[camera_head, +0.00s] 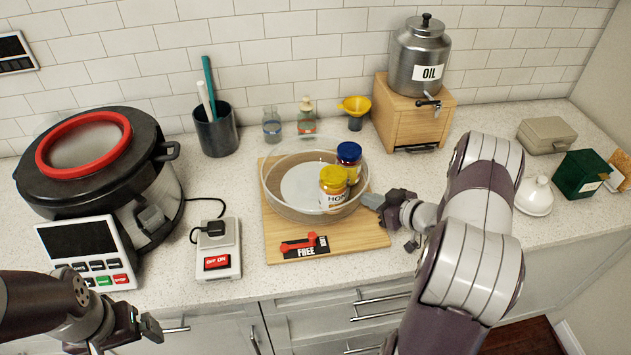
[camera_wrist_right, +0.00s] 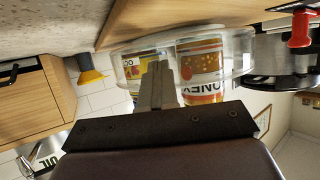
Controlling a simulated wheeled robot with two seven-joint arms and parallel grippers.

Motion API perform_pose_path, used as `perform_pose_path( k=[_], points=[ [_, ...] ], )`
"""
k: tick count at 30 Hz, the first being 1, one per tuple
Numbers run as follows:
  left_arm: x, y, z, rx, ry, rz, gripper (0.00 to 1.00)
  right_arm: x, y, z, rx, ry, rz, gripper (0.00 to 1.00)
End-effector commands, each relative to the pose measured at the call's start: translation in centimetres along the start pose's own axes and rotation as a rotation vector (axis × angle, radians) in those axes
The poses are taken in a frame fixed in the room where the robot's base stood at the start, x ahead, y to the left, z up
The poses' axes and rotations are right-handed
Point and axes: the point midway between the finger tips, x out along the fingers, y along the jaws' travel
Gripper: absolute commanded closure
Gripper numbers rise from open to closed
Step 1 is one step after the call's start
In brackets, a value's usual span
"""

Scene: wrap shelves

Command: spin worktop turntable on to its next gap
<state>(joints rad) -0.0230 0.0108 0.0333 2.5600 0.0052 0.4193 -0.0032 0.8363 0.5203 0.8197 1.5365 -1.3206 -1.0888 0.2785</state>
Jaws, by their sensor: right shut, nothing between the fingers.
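The turntable (camera_head: 285,207) is a clear, round, walled tray on a wooden board (camera_head: 285,243). A yellow-lidded honey jar (camera_head: 333,190) and a blue-lidded jar (camera_head: 349,158) stand at its right side. My right gripper (camera_head: 372,201) is shut and empty at the tray's right wall; contact cannot be told. In the right wrist view, its closed fingers (camera_wrist_right: 158,80) overlap the clear wall, with the honey jar (camera_wrist_right: 201,65) behind. A red lever (camera_head: 303,243) lies by a "FREE" label on the board's front. My left gripper (camera_head: 135,330) is low at left; its jaw opening is unclear.
A large cooker (camera_head: 150,200) and a switch box (camera_head: 217,255) stand left of the board. An oil dispenser (camera_head: 420,55) on a wooden stand (camera_head: 405,120) is behind my right arm. Small bottles, a yellow funnel (camera_head: 355,105) and a utensil cup (camera_head: 215,132) line the back.

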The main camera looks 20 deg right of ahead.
Motion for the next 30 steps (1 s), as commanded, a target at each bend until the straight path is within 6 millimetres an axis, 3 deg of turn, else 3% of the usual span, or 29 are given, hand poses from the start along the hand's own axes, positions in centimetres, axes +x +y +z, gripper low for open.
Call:
perform_pose_path(
  k=[8, 20, 30],
  points=[
    [0.0, 0.0, 0.0, 0.0, 0.0, 0.0, 0.02, 0.1, 0.1, 0.0, 0.0, 0.001, -0.001, 1.0],
    [0.3, 0.0, 0.0, 0.0, 0.0, 0.0, 0.02, 0.6, 2.2, -0.2, -0.001, 0.002, 0.0, 1.0],
    [0.3, 0.0, 0.0, 0.0, 0.0, 0.0, 0.02, 0.6, 2.3, -0.3, 0.0, 0.001, -0.001, 1.0]
  ],
)
